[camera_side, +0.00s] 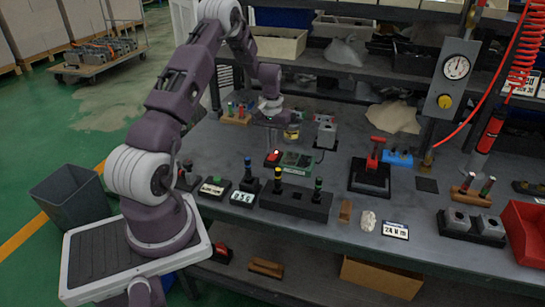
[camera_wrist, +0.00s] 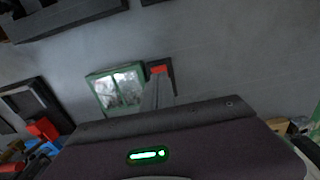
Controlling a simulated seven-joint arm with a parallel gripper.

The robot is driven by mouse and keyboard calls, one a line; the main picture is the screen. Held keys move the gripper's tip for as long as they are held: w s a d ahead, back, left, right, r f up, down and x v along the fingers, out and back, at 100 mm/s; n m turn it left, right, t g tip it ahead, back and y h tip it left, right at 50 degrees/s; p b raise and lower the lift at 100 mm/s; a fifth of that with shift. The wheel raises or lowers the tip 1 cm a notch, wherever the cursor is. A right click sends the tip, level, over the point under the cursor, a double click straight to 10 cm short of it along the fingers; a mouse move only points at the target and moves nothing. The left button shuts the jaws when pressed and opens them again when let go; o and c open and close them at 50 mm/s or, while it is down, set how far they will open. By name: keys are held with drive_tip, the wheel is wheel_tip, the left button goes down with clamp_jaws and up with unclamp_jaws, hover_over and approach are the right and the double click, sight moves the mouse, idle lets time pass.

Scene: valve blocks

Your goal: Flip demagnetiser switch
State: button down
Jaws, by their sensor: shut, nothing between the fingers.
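The demagnetiser is a low dark box with a green-edged panel (camera_side: 296,160) near the middle of the bench in the side view. A red switch (camera_side: 274,157) sits at its left end. In the wrist view the green-framed panel (camera_wrist: 118,88) shows with the red switch (camera_wrist: 159,69) at its right. My gripper (camera_side: 273,146) points down just above the switch end, shut and empty. In the wrist view its grey fingers (camera_wrist: 157,82) reach up to the red switch and partly cover it. I cannot tell whether they touch it, or which way the switch is set.
A grey block with a cable (camera_side: 326,134) stands behind the demagnetiser. A dark rack with upright coloured handles (camera_side: 296,197) stands in front. A red-handled tool on a black base (camera_side: 370,172) is to the right. Bare bench lies between these.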

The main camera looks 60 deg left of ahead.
sight(271, 158)
drive_tip(key=shift+f, duration=1.15)
idle(0.7)
drive_tip(key=shift+r, duration=3.5)
drive_tip(key=s+d+r+m+t+y, duration=0.1)
drive_tip(key=s+d+r+m, duration=0.1)
drive_tip(key=d+r, duration=0.8)
drive_tip(key=s+d+r+m+t, duration=0.2)
drive_tip(key=s+d+r+m, duration=0.1)
drive_tip(key=d+r, duration=0.8)
drive_tip(key=s+d+m+t, duration=0.1)
drive_tip(key=s+d+m, duration=0.1)
drive_tip(key=s+d, duration=0.3)
drive_tip(key=s+d+r+m+t+h, duration=0.1)
drive_tip(key=s+d, duration=0.5)
drive_tip(key=s, duration=0.6)
drive_tip(key=shift+d+r+m+t, duration=0.3)
drive_tip(key=shift+m, duration=0.2)
